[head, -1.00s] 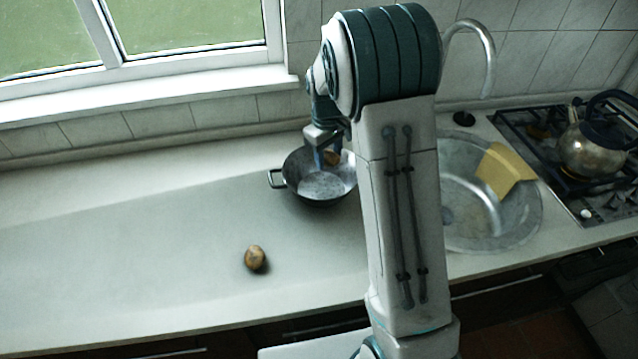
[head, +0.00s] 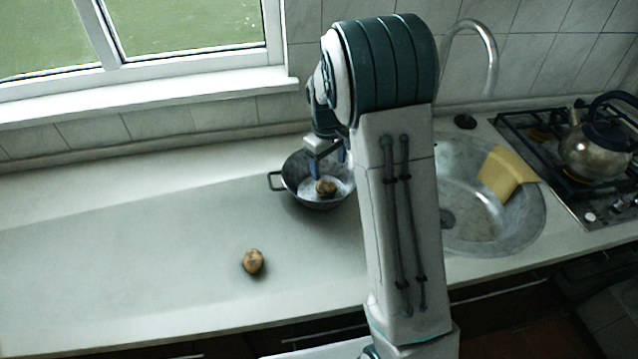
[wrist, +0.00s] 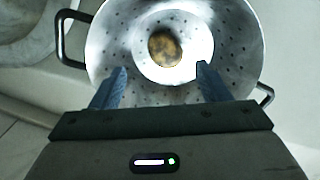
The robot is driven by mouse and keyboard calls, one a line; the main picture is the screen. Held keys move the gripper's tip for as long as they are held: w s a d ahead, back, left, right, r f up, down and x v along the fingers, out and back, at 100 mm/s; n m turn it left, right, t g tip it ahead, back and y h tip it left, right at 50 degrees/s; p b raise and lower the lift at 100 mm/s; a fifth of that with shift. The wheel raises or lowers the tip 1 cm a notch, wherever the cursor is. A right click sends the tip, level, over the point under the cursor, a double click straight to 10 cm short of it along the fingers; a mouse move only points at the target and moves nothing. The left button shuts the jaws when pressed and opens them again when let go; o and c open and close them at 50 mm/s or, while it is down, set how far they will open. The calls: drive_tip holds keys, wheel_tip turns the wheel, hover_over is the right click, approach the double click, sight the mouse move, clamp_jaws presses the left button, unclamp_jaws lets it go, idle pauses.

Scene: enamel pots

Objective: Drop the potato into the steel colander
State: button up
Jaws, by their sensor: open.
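The steel colander (head: 291,180) stands on the counter left of the sink, partly hidden by my arm in the head view. A brown potato (head: 326,187) lies inside it; in the wrist view the potato (wrist: 165,46) sits on the colander's bottom. My gripper (wrist: 162,80) is open and empty over the colander (wrist: 240,40), its two blue fingers apart, with the potato beyond the fingertips. A second potato (head: 253,262) lies on the counter to the front left of the colander.
The sink (head: 490,225) with a yellow cloth (head: 506,172) on its rim is right of my arm. A kettle (head: 592,150) stands on the stove at the far right. The counter (head: 120,250) is clear on the left.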

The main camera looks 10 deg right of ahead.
wheel_tip(320, 180, up, 13)
drive_tip(key=b, duration=0.1)
drive_tip(key=shift+s+a+r, duration=0.2)
drive_tip(key=shift+a, duration=0.15)
idle(0.3)
drive_tip(key=s+f+m+t, duration=0.2)
drive_tip(key=s+m, duration=0.4)
drive_tip(key=s, duration=2.1)
drive_tip(key=shift+s+d+t+y, duration=0.25)
drive_tip(key=shift+s+t+y, duration=0.05)
drive_tip(key=shift+t+y, duration=0.1)
